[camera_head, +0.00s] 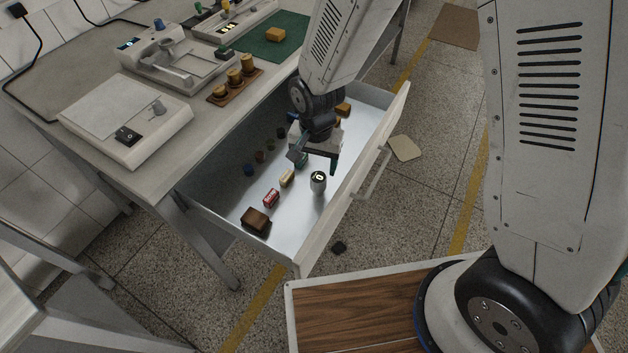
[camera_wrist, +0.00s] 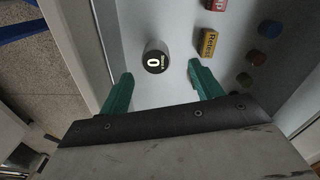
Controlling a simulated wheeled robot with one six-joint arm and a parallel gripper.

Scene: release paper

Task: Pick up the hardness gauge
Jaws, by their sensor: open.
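A small grey cylinder with a round black face marked "0" (camera_head: 318,185) stands upright in the open drawer; I take it to be the hardness gauge. It also shows in the wrist view (camera_wrist: 155,60), just beyond the gap between my fingertips and nearer the left one. My gripper (camera_head: 317,160) reaches down into the drawer, above and behind the gauge in the head view. Its two green fingers (camera_wrist: 161,80) are wide apart, empty, and not seen touching the gauge.
The pulled-out drawer (camera_head: 224,205) also holds a yellow block marked "Release" (camera_wrist: 213,42), a red block (camera_head: 271,198), a brown box (camera_head: 255,220) and several small dark pieces. The drawer's front wall (camera_head: 350,190) stands close right of the gauge. The bench (camera_head: 50,85) carries instruments.

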